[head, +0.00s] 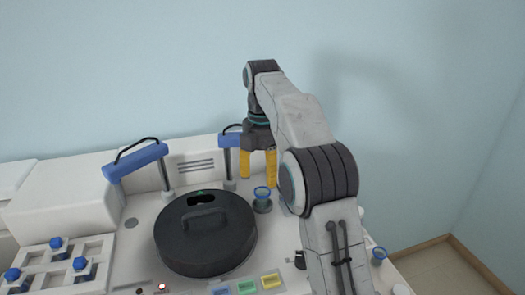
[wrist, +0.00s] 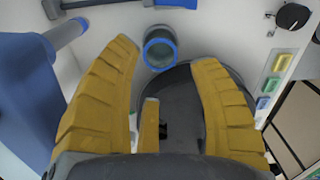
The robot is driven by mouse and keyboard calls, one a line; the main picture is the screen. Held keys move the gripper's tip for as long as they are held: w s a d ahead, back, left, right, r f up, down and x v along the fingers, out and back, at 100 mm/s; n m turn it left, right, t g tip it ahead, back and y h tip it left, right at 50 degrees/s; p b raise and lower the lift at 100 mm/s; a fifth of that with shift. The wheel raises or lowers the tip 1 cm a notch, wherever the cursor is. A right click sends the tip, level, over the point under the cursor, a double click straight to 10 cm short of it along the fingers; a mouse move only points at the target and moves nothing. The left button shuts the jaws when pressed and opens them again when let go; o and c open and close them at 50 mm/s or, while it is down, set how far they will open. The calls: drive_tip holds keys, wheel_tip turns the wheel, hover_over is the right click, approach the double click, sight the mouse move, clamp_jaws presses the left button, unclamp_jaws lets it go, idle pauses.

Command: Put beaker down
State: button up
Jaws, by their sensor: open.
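A small beaker with a blue rim (head: 262,194) stands upright on the white bench top, just right of the round black lid. My gripper (head: 258,172) points down with its yellow fingers open, just above and slightly behind the beaker in the head view. In the wrist view the beaker (wrist: 159,46) shows beyond and between the spread fingertips of my gripper (wrist: 164,56). The fingers hold nothing, and the beaker looks free of them. My own arm hides part of the bench to the right.
A round black lid with a handle (head: 205,235) lies close left of the beaker. Blue-topped lamp-like arms (head: 137,160) rise behind. A white rack with blue-capped items (head: 62,262) stands at left. Another blue-rimmed vessel (head: 378,254) is at right.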

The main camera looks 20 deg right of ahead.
drive_tip(key=s+r+m+t+p, duration=0.1)
drive_tip(key=s+r+m+p, duration=0.1)
drive_tip(key=s+r+m, duration=0.45)
drive_tip(key=s+f+m+t, duration=0.1)
drive_tip(key=s+f+m, duration=0.2)
drive_tip(key=s, duration=0.4)
drive_tip(key=s+f+m+t, duration=0.1)
drive_tip(key=s+f+m, duration=0.2)
drive_tip(key=s+m, duration=0.3)
drive_tip(key=s+f+m+t, duration=0.1)
drive_tip(key=s+f+m, duration=0.2)
drive_tip(key=s, duration=0.7)
drive_tip(key=shift+f+m+t, duration=0.15)
drive_tip(key=shift+m+t, duration=0.25)
drive_tip(key=shift+m, duration=0.45)
